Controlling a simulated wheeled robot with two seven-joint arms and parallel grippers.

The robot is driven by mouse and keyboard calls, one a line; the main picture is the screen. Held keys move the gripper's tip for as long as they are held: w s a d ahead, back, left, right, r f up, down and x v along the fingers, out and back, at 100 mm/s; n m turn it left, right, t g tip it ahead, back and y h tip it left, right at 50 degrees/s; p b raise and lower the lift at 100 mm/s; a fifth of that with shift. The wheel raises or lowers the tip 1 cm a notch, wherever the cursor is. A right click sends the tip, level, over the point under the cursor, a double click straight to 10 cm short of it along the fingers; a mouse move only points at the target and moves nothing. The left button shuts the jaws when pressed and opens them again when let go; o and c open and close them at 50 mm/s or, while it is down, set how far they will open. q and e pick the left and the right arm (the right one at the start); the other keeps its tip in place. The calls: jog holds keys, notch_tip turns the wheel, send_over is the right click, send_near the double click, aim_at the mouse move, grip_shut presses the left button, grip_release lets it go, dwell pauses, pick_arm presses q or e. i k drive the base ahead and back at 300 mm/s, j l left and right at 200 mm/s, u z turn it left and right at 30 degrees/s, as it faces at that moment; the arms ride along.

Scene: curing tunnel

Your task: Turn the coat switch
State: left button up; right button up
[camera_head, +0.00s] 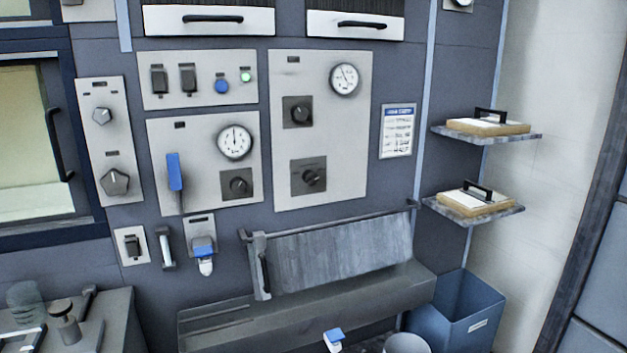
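The wall panels carry several switches and knobs, and their labels are too small to read, so I cannot tell which one is the coat switch. The tall right panel has an upper dark rotary knob (298,112) and a lower dark rotary knob (309,176). The middle panel has a dark knob (238,184) and a blue lever (175,171). The narrow left panel has a small grey knob (102,115) and a larger grey knob (115,182). Two dark switches (174,78) sit on the upper panel. Neither of my grippers is in view.
A round gauge (345,79) and another gauge (235,142) face me. A grey trough with a sloped plate (340,254) juts out below the panels. Two small shelves (487,136) (472,211) stick out at right. A blue bin (462,310) stands lower right.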

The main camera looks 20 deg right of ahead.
aim_at(311, 178)
jog(key=l+z, duration=0.15)
jog(key=l, duration=0.25)
jog(key=i+l+z, duration=0.1)
jog(key=l, duration=0.3)
jog(key=i+l+z, duration=0.15)
jog(key=l, duration=0.25)
jog(key=i+l+z, duration=0.15)
jog(key=l, duration=0.25)
